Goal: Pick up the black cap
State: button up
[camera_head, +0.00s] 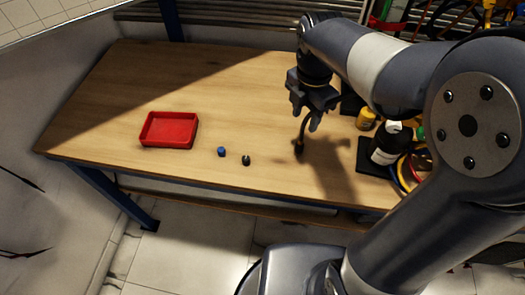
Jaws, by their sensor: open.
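A small black cap (246,160) stands on the wooden table (240,90) near its front edge. A small blue cap (221,151) stands just to its left and slightly farther back. My gripper (305,119) points down above the table, to the right of and farther back than the black cap. It is open and apart from both caps. A thin, dark curved thing with a brownish end (299,148) shows below the fingers; I cannot tell what it is or whether it touches them.
A red tray (168,145) lies left of the caps and looks empty. At the right are a dark bottle (384,145) with a white label, a small yellow container (366,119) and coloured cables. The table's middle and left back are clear.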

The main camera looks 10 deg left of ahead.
aim_at(245, 159)
jog(key=u, duration=1.15)
jog(key=i+j, duration=0.05)
